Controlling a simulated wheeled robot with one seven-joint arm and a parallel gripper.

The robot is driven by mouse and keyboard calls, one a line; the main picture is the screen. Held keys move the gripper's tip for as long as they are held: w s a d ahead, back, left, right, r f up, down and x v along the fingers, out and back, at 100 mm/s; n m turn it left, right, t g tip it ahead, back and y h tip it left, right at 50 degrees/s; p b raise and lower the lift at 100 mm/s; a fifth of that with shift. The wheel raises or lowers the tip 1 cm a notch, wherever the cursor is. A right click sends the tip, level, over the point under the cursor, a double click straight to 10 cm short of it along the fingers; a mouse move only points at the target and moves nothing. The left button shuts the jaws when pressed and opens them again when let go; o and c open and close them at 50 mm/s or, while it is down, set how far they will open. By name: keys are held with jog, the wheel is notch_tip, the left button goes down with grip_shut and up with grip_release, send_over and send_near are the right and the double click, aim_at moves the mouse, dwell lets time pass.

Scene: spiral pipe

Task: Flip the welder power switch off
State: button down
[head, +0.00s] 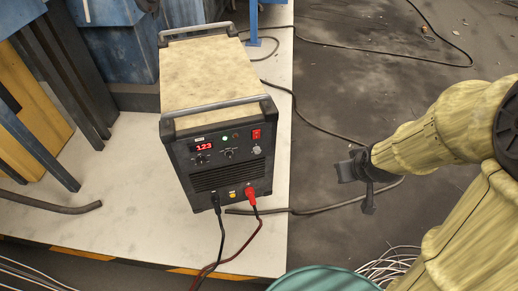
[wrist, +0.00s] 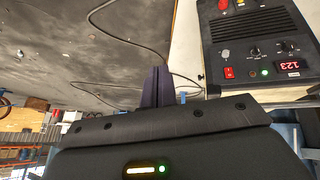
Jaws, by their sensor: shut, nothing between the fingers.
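The welder (head: 212,115) stands upright on a pale platform in the head view, with a worn beige top and a dark front panel. Its red power switch (head: 256,134) is at the panel's upper right, and the display (head: 204,147) is lit with 123. In the wrist view the panel appears upside down, with the red switch (wrist: 229,73) beside a lit green lamp (wrist: 265,72). My gripper (head: 348,168) is right of the welder, apart from it. Its fingers (wrist: 161,86) are together and empty in the wrist view. I cannot tell the switch's rocker position.
The pale platform (head: 115,217) bears the welder. Black and red cables (head: 232,252) hang from the panel's lower sockets. A teal round object (head: 322,281) and loose wires (head: 385,268) lie at the front. Blue metal cabinets (head: 119,50) stand behind left. Cables cross the dark floor.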

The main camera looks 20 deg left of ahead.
jog(key=w+a+f+n+t+y+b, duration=0.4)
jog(key=a+f+n+t+b, duration=0.1)
jog(key=a+f+n+b, duration=0.4)
jog(key=w+a+f+n+t+y+b, duration=0.3)
jog(key=a+f+n+t+y+b, duration=0.2)
jog(key=a+f+n+b, duration=0.5)
jog(key=a+f+b, duration=0.1)
jog(key=a+b, duration=0.2)
jog(key=b, duration=0.3)
jog(key=shift+w+t, duration=0.3)
jog(key=shift+w, duration=0.1)
jog(key=shift+a+r, duration=0.1)
jog(key=shift+a, duration=0.05)
